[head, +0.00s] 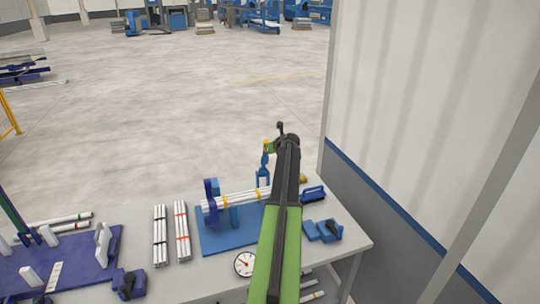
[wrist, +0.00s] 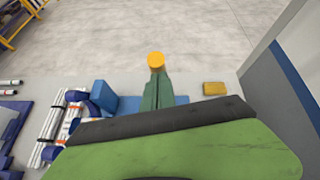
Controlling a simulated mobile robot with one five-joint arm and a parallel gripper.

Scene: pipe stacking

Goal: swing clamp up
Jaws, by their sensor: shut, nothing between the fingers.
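The clamp (head: 264,168) stands at the right end of the blue fixture base (head: 247,238). Its blue post carries a green arm with an orange-yellow tip. In the wrist view the clamp's green arm (wrist: 158,92) reaches up toward the yellow round tip. My gripper (head: 281,128) is shut and empty, just above and right of the clamp's tip in the head view. I cannot tell whether it touches the clamp. Several white pipes (head: 240,199) with orange bands lie in the fixture, partly hidden by my arm. My gripper's fingers are not clear in the wrist view.
Two bundles of white pipes (head: 160,236) lie left of the fixture. A round gauge (head: 244,264) sits in front. Blue tools (head: 322,231) lie at the right. A purple-blue fixture (head: 70,258) is at the left. A wall (head: 410,130) stands close on the right.

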